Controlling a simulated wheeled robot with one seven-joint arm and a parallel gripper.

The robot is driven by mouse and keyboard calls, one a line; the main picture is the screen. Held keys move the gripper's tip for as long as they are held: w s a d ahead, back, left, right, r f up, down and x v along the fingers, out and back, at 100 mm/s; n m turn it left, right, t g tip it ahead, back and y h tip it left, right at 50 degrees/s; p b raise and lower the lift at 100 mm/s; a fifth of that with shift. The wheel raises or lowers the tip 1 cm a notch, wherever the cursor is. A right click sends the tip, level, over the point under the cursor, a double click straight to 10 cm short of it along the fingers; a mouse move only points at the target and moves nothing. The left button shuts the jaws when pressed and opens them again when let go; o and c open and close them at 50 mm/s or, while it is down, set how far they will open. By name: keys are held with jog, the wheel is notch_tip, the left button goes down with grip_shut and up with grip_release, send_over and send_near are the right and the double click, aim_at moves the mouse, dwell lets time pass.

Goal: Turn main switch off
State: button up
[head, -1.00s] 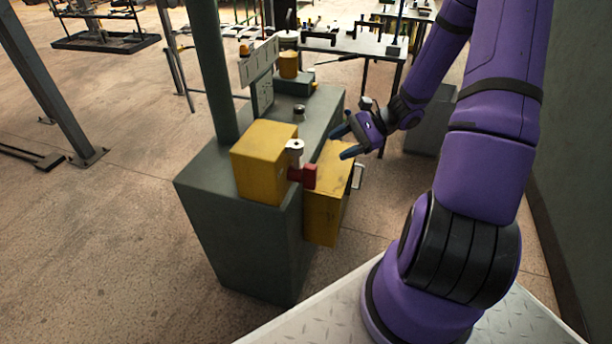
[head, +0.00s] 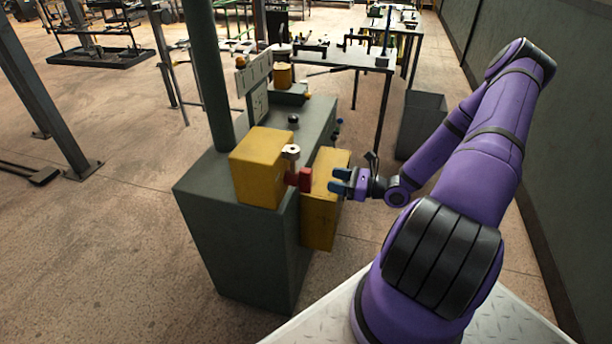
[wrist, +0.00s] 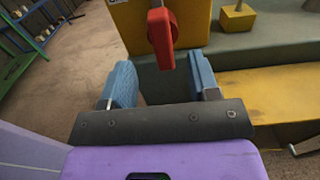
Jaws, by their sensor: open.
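The main switch shows as a red handle (head: 305,180) on the right side of a yellow box (head: 258,166), beside a pale cylindrical knob (head: 291,152). In the wrist view the red handle (wrist: 161,35) hangs down from the yellow box (wrist: 115,22), ahead of my fingertips and roughly between them. My gripper (head: 338,180) has blue fingers, spread apart and empty, a short way right of the red handle. In the wrist view my gripper (wrist: 160,80) is open with a clear gap between the fingers. It does not visibly touch the handle.
The yellow box sits on a dark green cabinet (head: 235,225). A second yellow box (head: 320,220) juts from its side, below and near my gripper. A green post (head: 208,70) rises behind. A grey bin (head: 420,125) stands at the right, with open floor around.

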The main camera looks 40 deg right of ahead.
aim_at(307, 174)
jog(key=x, duration=0.9)
jog(key=shift+w+a, duration=0.15)
grip_shut()
